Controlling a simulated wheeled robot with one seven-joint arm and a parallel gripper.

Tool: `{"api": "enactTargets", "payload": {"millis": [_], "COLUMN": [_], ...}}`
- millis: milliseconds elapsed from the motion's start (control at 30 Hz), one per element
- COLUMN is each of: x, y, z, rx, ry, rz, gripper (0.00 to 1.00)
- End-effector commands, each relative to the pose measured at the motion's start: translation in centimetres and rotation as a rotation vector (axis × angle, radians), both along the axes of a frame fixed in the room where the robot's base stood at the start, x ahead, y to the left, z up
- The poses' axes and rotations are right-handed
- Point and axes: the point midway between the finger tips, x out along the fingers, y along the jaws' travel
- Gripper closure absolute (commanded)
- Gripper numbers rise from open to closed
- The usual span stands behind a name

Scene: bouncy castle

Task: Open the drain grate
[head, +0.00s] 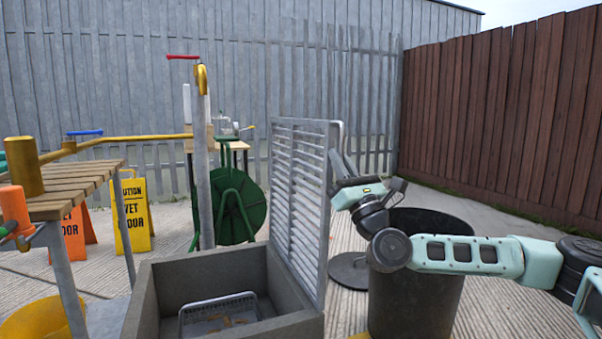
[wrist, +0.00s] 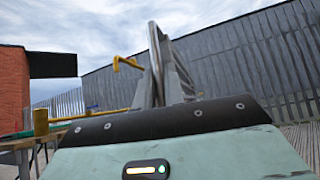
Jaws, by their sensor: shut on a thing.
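The drain grate (head: 296,200) is a grey slatted metal panel. It stands nearly upright at the right side of the concrete drain box (head: 170,290), so the box is open on top. A wire basket (head: 220,315) with some brown bits in it sits inside the box. My gripper (head: 338,178) is at the right side of the grate, shut on its edge; the fingertips are mostly hidden behind the grate and my wrist. In the wrist view the grate (wrist: 170,70) shows edge-on, just beyond the wrist housing.
A dark bin (head: 420,290) stands right below my arm. A tap post (head: 205,170) and a green hose reel (head: 238,205) are behind the box. A slatted table (head: 75,185) and yellow and orange caution signs (head: 135,215) are at left. Open paving lies at right.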

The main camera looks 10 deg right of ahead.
Motion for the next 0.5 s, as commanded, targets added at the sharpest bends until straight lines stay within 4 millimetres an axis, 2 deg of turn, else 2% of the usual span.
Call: {"api": "enactTargets", "payload": {"millis": [33, 200, 500], "x": [0.3, 1.0, 1.4], "y": [-1.2, -4.0, -5.8], "z": [-0.4, -0.6, -0.9], "rx": [0.029, 0.098, 0.145], "ry": [0.008, 0.025, 0.039], "rz": [-0.001, 0.000, 0.003], "gripper": [1.00, 1.00, 1.00]}}
